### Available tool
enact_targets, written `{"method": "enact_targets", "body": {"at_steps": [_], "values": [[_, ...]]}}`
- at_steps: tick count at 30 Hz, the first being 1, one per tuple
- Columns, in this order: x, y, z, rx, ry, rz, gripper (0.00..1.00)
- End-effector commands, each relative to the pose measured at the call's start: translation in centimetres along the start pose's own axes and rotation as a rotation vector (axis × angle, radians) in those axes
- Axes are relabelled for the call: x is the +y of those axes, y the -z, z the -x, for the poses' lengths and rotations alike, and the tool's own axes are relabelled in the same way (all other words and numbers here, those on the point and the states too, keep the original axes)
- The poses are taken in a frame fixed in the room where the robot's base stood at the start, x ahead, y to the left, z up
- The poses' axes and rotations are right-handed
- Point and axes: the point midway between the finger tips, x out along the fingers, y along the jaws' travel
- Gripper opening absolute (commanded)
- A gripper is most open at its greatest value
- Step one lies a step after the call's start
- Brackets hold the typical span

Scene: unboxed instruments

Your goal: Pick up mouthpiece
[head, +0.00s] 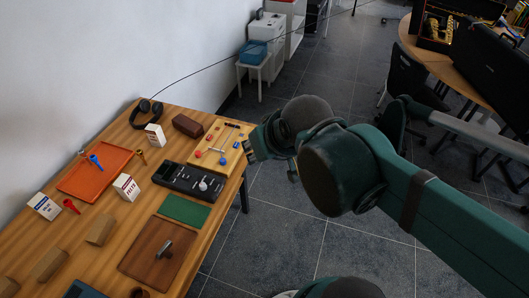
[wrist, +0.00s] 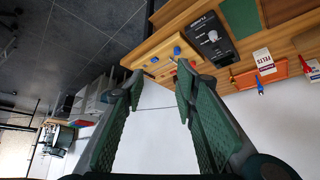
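Several small cone-shaped pieces that look like mouthpieces are on the wooden table. A blue one (head: 95,161) is on the orange tray, with a small orange-brown one (head: 83,154) near it. A red one (head: 71,206) lies by the tray's front edge, and a brass-coloured one (head: 142,157) stands to the right of the tray. I cannot tell which one the task names. My gripper (head: 252,150) is past the table's right edge, well away from them. In the wrist view my gripper (wrist: 158,86) is open, with nothing between its fingers.
The orange tray (head: 70,183) is at the table's left. Nearer my gripper are a light wooden board (head: 238,134) with red and blue parts and a black device (head: 176,176). White boxes (head: 126,187), black headphones (head: 147,107) and a green cloth (head: 184,210) also occupy the table.

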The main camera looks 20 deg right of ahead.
Motion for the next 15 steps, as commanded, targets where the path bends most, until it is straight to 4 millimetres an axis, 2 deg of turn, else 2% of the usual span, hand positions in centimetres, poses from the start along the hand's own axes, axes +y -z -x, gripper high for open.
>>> {"method": "enact_targets", "body": {"at_steps": [6, 14, 15], "values": [[0.67, -1.44, 0.41, -0.013, -0.012, -0.014, 0.29], [0.68, -1.47, 0.43, -0.014, -0.013, -0.014, 0.29], [0.68, -1.47, 0.43, -0.013, -0.012, -0.014, 0.33]]}}
